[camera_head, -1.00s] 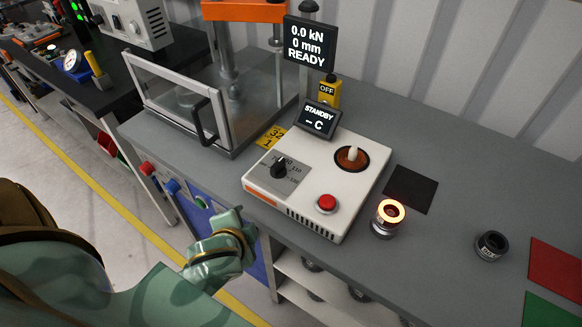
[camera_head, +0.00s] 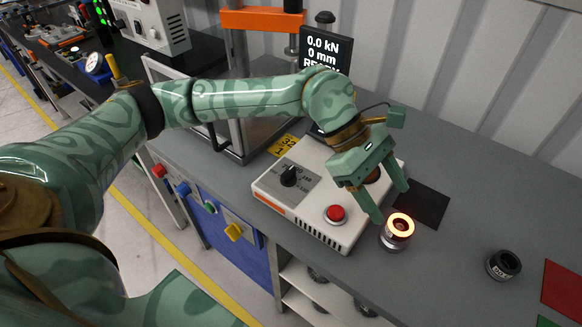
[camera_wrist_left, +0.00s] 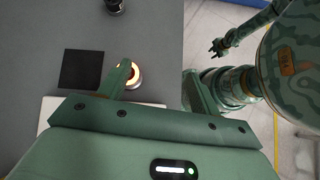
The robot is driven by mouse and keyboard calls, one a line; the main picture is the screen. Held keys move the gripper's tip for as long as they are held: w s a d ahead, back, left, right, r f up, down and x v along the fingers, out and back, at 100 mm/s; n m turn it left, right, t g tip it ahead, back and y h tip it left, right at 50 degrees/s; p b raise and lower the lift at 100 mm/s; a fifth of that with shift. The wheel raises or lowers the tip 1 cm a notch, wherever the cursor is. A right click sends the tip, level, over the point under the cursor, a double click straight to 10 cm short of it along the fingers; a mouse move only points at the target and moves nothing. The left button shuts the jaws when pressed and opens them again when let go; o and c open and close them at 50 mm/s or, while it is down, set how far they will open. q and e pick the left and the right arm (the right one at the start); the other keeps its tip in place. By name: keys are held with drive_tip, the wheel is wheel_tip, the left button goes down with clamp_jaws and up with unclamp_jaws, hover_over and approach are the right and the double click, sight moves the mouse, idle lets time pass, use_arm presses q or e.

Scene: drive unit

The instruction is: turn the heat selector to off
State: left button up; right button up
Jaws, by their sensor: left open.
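My left gripper (camera_head: 391,203) is open and empty, reaching over the right side of the box, well to the right of the knob. One finger ends close to the glowing ring part (camera_head: 398,229); I cannot tell whether they touch. The left arm hides the standby display and most of the joystick. In the wrist view, my right gripper (camera_wrist_left: 217,48) appears small, its jaws unclear.
A red button (camera_head: 335,214) sits on the box front. A black mat (camera_head: 425,206) lies right of it, and a dark ring part (camera_head: 503,264) stands farther right. A press with a clear guard stands behind, left. The bench front edge runs below the box.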

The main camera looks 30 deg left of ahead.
use_arm(q)
drive_tip(key=w+a+r+t+y, duration=0.1)
drive_tip(key=w+a+y, duration=0.15)
drive_tip(key=a, duration=0.45)
drive_tip(key=w+a+y, duration=0.2)
drive_tip(key=a+y, duration=0.2)
drive_tip(key=a, duration=0.4)
drive_tip(key=n+y, duration=0.2)
drive_tip(key=y, duration=0.1)
approach(288, 171)
wheel_tip(288, 171, down, 9)
drive_tip(key=b, duration=0.3)
drive_tip(key=shift+a+f+b, duration=0.1)
drive_tip(key=shift+a+b, duration=0.05)
drive_tip(key=shift+b, duration=0.2)
drive_tip(key=c, duration=1)
